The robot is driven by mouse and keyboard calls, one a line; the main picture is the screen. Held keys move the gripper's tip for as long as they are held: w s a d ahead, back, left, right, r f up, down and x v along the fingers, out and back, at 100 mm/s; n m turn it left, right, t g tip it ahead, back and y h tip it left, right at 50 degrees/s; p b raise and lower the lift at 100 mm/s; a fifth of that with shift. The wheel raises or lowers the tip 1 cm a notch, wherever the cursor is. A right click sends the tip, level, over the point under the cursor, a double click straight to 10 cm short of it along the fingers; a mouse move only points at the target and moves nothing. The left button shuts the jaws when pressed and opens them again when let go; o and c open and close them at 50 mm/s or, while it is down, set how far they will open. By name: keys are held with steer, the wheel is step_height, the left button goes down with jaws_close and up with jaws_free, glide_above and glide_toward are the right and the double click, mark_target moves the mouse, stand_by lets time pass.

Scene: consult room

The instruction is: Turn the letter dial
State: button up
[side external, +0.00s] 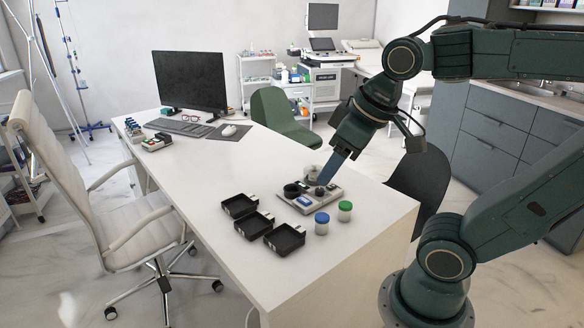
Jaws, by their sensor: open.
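A small light-grey device (333,197) lies on the white desk, with a blue label, a black round part (292,190) on its left and a pale round part (311,171) at its back. A small dark knob (320,191) sits near its middle; it may be the letter dial, but letters are too small to read. My gripper (324,181) points down and to the left, its tip right above or at this knob. Its jaws are open, seen edge-on. Whether they are around the knob or above it, I cannot tell. The gripper hides part of the device.
Three black trays (240,206) lie in front left of the device. A blue-capped jar (322,223) and a green-capped jar (345,210) stand close in front. A monitor (190,80) and keyboard (180,127) are at the far end. The desk's middle (215,165) is clear.

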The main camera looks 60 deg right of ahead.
steer(key=w+d+r+n+g, duration=0.1)
steer(key=w+d+g, duration=0.1)
steer(key=w+d, duration=0.6)
steer(key=n+g, duration=0.3)
glide_above(320, 190)
step_height(320, 190, down, 20)
steer(key=shift+w+d+f, duration=0.1)
step_height(320, 190, down, 14)
steer(key=shift+r, duration=0.25)
steer(key=c, duration=1)
